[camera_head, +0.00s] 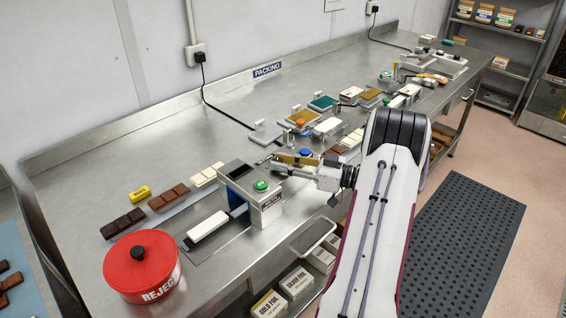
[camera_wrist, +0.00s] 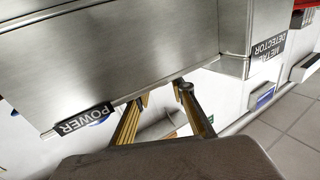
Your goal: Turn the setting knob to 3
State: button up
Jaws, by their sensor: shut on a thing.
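The metal detector (camera_head: 266,212) is a steel box with a green button (camera_head: 261,185) on its top. My gripper (camera_head: 275,163) is at the box's far right side in the head view. In the wrist view my gripper (camera_wrist: 163,95) has its two brass-coloured fingers a little apart, with their tips against the steel housing (camera_wrist: 120,50), beside the POWER label (camera_wrist: 85,119). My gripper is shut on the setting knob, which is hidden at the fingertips. The knob's pointer and scale cannot be read in either view.
A red REJECT bin (camera_head: 142,270) stands at the front left. Chocolate bars (camera_head: 123,223) and a yellow piece (camera_head: 140,192) lie on the steel bench (camera_head: 100,165). A white bar (camera_head: 208,226) lies before the detector. Several small stations stand close behind my gripper.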

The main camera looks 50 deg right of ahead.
jog(key=o, duration=0.8)
jog(key=shift+o, duration=0.2)
jog(key=shift+s, duration=0.1)
jog(key=v, duration=1.2)
